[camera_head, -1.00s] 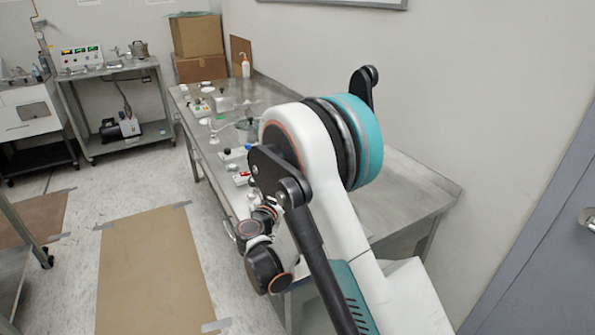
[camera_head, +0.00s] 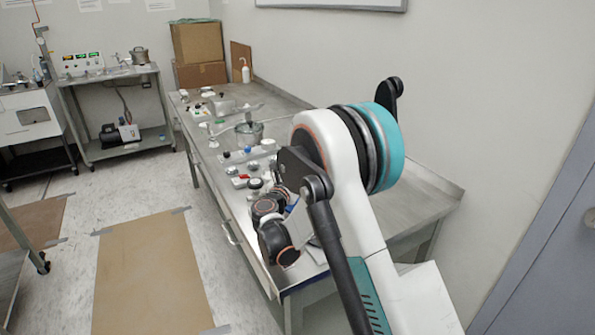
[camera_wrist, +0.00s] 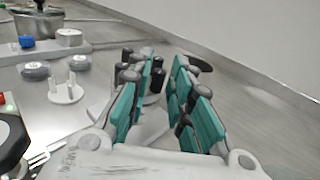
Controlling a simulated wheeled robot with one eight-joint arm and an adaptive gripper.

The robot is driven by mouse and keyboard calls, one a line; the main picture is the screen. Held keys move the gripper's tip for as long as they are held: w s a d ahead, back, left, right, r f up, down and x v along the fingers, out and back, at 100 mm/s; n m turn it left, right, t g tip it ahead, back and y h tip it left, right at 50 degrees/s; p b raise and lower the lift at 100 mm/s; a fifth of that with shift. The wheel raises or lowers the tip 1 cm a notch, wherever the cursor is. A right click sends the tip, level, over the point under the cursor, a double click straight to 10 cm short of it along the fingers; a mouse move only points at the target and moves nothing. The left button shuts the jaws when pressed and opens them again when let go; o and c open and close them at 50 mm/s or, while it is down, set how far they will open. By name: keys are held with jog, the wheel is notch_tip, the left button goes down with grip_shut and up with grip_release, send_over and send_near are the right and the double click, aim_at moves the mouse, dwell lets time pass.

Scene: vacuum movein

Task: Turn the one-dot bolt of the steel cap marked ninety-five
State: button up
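In the wrist view my gripper (camera_wrist: 160,80) is open, its two teal-padded fingers standing apart over the metal bench. A pale round piece (camera_wrist: 152,98) shows partly between and behind the fingers; I cannot tell what it is. To the left are a white disc with upright posts (camera_wrist: 66,92) and two low round grey pieces, one (camera_wrist: 36,70) and another (camera_wrist: 80,62). No number or dots can be read on any of them, so I cannot tell which is the cap marked ninety-five. In the head view my arm hides the fingers.
A metal pot (camera_head: 249,132) stands on the long bench (camera_head: 415,205), with small devices near its left edge. A grey block with a blue knob (camera_wrist: 27,41) lies left in the wrist view. Cardboard boxes (camera_head: 197,42) stand at the bench's far end. The wall borders the bench's right side.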

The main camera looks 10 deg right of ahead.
grip_shut()
jog(key=shift+a, duration=0.1)
jog(key=shift+w+a+m+g+h, duration=0.2)
jog(key=shift+m+g+h, duration=0.45)
jog(key=shift+h, duration=0.25)
jog(key=shift+w+a+m+g+h, duration=0.1)
jog(key=shift+w+m+g+h, duration=0.05)
jog(key=shift+m+g+h, duration=1.6)
jog(key=o, duration=0.6)
grip_release()
jog(key=shift+a, duration=0.1)
